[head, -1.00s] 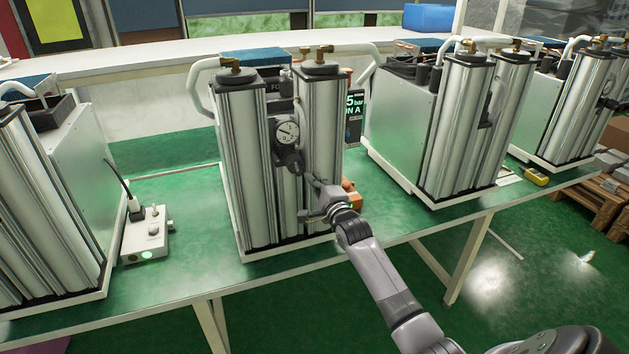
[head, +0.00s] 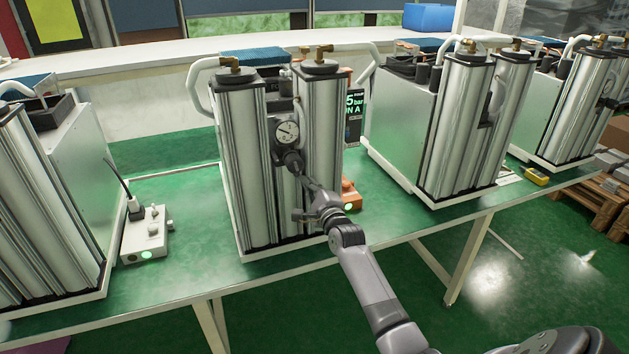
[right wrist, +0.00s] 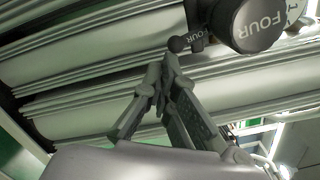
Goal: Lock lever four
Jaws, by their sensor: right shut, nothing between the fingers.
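The lever marked FOUR is a short dark arm with a ball end (right wrist: 178,44) in the right wrist view. It sticks out from a round black valve body (right wrist: 250,25), also marked FOUR. In the head view the black valve (head: 289,158) sits just below a round dial gauge (head: 287,131), between the silver columns of the middle unit (head: 241,165). My right gripper (head: 304,181) is shut and empty, just below the valve. In the right wrist view its fingertips (right wrist: 169,62) are just below the ball end; whether they touch it I cannot tell. My left gripper is not in view.
Similar column units stand at left (head: 75,190) and right (head: 440,130) on the green table (head: 190,200). A white switch box (head: 145,235) with a cable is left of the middle unit. An orange block (head: 350,196) sits just behind my right wrist.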

